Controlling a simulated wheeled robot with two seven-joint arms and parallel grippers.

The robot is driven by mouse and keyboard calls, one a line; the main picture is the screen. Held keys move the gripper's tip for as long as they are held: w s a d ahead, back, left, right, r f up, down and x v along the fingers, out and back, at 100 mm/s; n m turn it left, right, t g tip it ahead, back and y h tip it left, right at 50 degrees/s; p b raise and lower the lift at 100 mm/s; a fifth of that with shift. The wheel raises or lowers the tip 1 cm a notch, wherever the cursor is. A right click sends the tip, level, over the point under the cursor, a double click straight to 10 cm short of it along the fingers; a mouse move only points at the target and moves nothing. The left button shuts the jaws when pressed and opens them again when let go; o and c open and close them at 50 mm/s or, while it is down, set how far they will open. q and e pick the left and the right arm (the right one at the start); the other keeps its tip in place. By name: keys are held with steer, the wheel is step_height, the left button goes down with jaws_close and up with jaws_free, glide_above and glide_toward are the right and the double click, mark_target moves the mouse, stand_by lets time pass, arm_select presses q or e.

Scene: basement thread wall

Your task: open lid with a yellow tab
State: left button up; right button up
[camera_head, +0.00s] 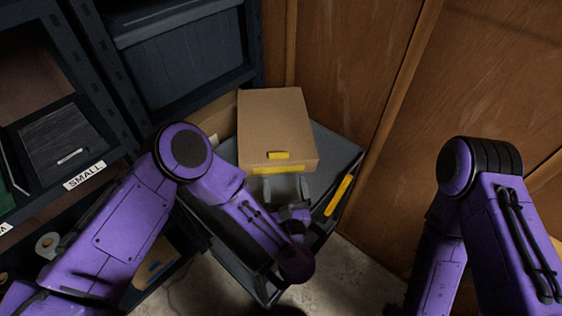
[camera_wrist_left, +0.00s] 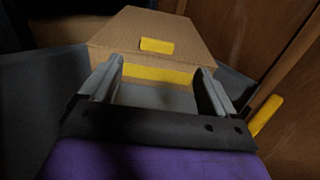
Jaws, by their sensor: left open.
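A cardboard box (camera_head: 275,115) with a shut lid sits on a dark grey cart top. A yellow tab (camera_head: 278,155) is on the lid near its front edge, and a yellow strip (camera_head: 278,169) runs along the box front below it. In the left wrist view the tab (camera_wrist_left: 157,46) and strip (camera_wrist_left: 158,74) lie ahead, between and beyond the fingers. My left gripper (camera_head: 286,187) is open and empty, just in front of the box; it also shows in the left wrist view (camera_wrist_left: 158,82). Whether a finger touches the box is unclear. My right gripper is out of view.
The dark cart (camera_head: 335,157) has a yellow handle (camera_head: 338,194) to the right of my gripper. A dark shelf with a "SMALL" label (camera_head: 84,175) and a grey bin (camera_head: 180,60) stand left and behind. A wooden wall (camera_head: 360,70) closes the right side.

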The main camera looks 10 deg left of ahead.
mark_target(279, 153)
arm_select(q)
steer(key=p+x, duration=0.1)
steer(key=x, duration=0.3)
steer(key=p+x, duration=0.1)
steer(key=x, duration=0.3)
steer(key=shift+w+a, duration=0.3)
steer(key=shift+w, duration=0.05)
steer(key=shift+w+a, duration=0.1)
steer(key=shift+w, duration=0.55)
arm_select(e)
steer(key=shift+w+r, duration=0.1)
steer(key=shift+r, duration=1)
